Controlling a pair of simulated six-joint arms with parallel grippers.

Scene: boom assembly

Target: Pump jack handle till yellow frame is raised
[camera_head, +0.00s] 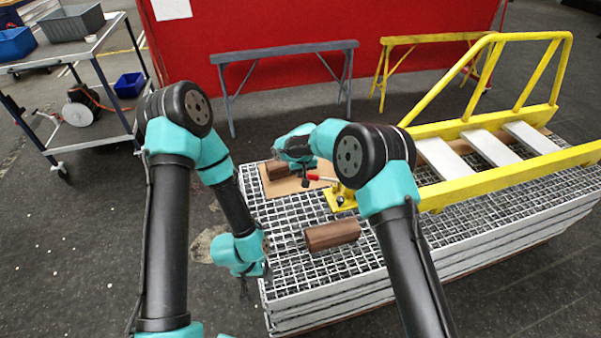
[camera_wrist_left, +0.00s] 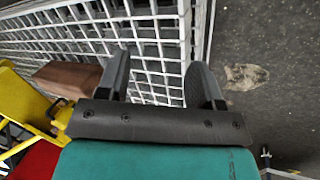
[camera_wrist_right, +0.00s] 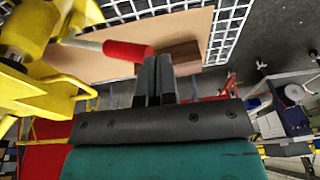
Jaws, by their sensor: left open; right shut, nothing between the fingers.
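The yellow frame (camera_head: 470,185) lies low over the grating stack at the right, its near end by the yellow jack (camera_head: 340,196). The jack handle has a red grip (camera_head: 318,177); in the right wrist view the red grip (camera_wrist_right: 127,50) sits on a pale bar (camera_wrist_right: 82,43). My right gripper (camera_head: 305,181) is shut and empty. In the right wrist view its fingertips (camera_wrist_right: 154,62) are right at the end of the red grip; I cannot tell whether they touch. My left gripper (camera_head: 250,284) is open and empty beside the grating's left edge, also seen in the left wrist view (camera_wrist_left: 160,75).
A brown block (camera_head: 332,234) lies on the grating (camera_head: 300,275). Another brown block (camera_head: 276,170) sits on a tan board (camera_head: 283,187) near my right gripper. Grey (camera_head: 285,52) and yellow (camera_head: 430,39) trestles stand behind. A cart (camera_head: 85,45) stands at far left.

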